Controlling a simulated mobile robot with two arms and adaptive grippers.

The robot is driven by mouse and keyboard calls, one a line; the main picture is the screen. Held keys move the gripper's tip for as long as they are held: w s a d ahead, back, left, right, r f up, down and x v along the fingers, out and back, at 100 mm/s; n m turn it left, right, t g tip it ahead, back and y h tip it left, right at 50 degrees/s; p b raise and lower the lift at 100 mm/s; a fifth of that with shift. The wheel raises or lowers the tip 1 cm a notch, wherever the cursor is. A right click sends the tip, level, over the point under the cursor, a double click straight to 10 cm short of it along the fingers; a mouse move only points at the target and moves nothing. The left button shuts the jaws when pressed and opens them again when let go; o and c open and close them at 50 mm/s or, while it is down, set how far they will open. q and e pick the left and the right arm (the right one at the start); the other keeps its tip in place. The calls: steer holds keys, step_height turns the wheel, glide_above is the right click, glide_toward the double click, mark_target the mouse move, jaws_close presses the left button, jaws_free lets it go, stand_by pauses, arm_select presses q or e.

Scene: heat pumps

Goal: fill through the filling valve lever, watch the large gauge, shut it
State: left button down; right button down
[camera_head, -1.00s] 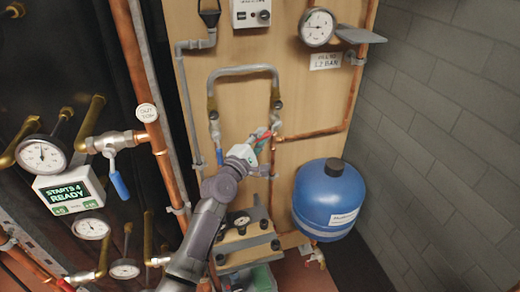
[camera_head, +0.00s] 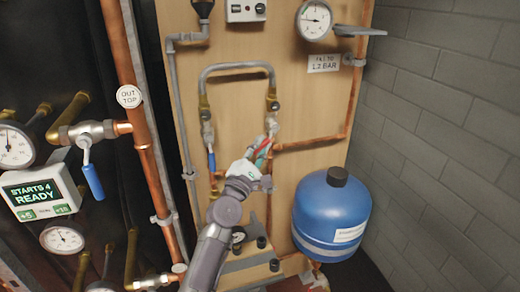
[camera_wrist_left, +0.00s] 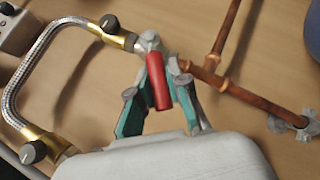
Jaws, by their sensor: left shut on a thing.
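The red filling valve lever (camera_head: 263,146) sits on the pipework below the right end of the braided hose loop. My left gripper (camera_head: 267,150) is shut on this lever. In the left wrist view, the red lever (camera_wrist_left: 158,82) shows between the two teal-padded fingers (camera_wrist_left: 160,95), by a silver valve body. The large gauge (camera_head: 314,20) is at the upper right of the wooden board, white-faced with a dark needle pointing roughly left; its numbers are too small to read. A sign (camera_head: 325,63) below it reads "FILL TO 1.2 BAR". My right gripper is not in view.
A blue tank (camera_head: 332,212) stands right of the board. The braided hose loop (camera_head: 238,67) arches above the gripper, with a blue-handled valve (camera_head: 211,161) under its left end. A display (camera_head: 40,191) reads "STARTS 4 READY". A grey block wall is at right.

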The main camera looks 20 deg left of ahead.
arm_select(q)
steer(key=shift+f, duration=0.15)
steer(key=c, duration=1.1)
jaws_free()
steer(key=v, duration=1.2)
